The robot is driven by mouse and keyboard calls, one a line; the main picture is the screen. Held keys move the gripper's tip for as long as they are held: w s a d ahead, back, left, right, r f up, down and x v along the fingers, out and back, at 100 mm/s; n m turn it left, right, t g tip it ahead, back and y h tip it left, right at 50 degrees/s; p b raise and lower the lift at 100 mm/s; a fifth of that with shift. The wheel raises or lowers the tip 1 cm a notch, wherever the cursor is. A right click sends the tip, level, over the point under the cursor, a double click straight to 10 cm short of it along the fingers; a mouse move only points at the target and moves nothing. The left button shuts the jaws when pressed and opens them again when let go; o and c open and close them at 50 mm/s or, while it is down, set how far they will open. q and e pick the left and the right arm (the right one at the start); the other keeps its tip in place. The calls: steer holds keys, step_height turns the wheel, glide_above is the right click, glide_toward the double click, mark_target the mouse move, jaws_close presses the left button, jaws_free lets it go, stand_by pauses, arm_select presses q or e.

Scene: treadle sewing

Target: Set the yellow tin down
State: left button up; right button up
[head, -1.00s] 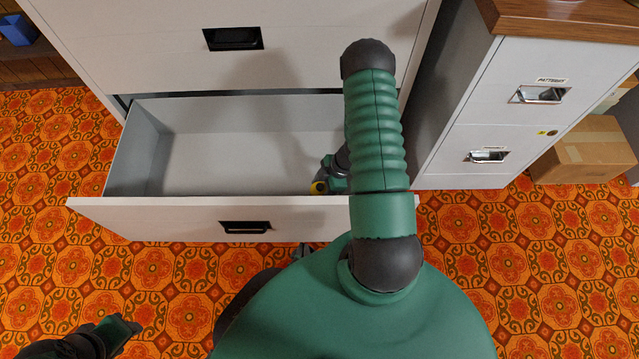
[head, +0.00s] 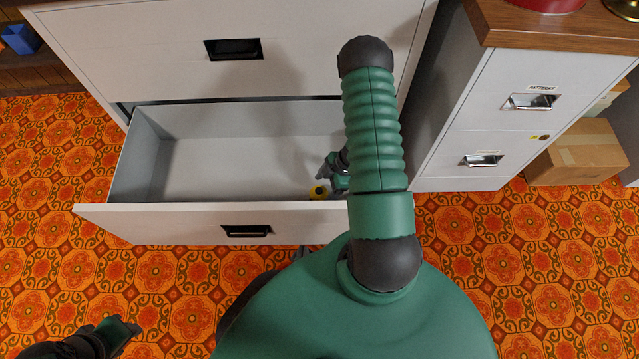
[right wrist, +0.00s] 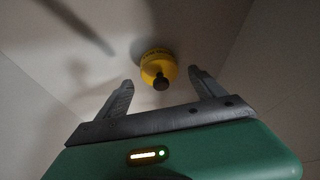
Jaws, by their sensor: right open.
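The yellow tin (head: 319,192), a small round thing with a dark knob on top, sits in the open lower drawer (head: 230,165), near its front right corner. It also shows in the right wrist view (right wrist: 158,66), standing on the drawer floor just beyond the fingertips. My right gripper (head: 325,172) is inside the drawer beside the tin, partly hidden by my arm. In the right wrist view its two fingers (right wrist: 163,85) are spread apart, with the tin in line with the gap. My left gripper (head: 125,328) is at the lower left over the floor; its fingers are not clear.
The drawer's front panel (head: 160,222) has a black handle. A second cabinet (head: 520,110) with a wooden top stands at right, with a cardboard box (head: 578,152) beside it. The rest of the drawer is empty. Patterned orange floor is clear at left.

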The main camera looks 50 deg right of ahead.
steer(key=p+v, duration=0.3)
steer(key=v, duration=0.4)
steer(key=w+r+m+t+h, duration=0.1)
steer(key=w+r+m+h, duration=0.25)
steer(key=w+r, duration=0.7)
steer(key=w+a+r+m+h, duration=0.2)
steer(key=w+a+r, duration=0.1)
steer(key=a+r, duration=0.3)
arm_select(q)
steer(key=v, duration=0.2)
steer(key=w+v, duration=0.1)
steer(key=v, duration=0.2)
arm_select(e)
steer(key=s+a+r+m+y, duration=0.1)
steer(key=s+a+r, duration=0.3)
steer(key=a, duration=0.4)
steer(key=s+a+r+m+g+y, duration=0.1)
steer(key=s+a+r+m, duration=0.2)
steer(key=a, duration=0.5)
step_height(320, 180, up, 2)
steer(key=shift+s+a+r, duration=0.15)
steer(key=shift+s+a, duration=0.15)
steer(key=shift+s, duration=0.55)
steer(key=shift+m, duration=0.25)
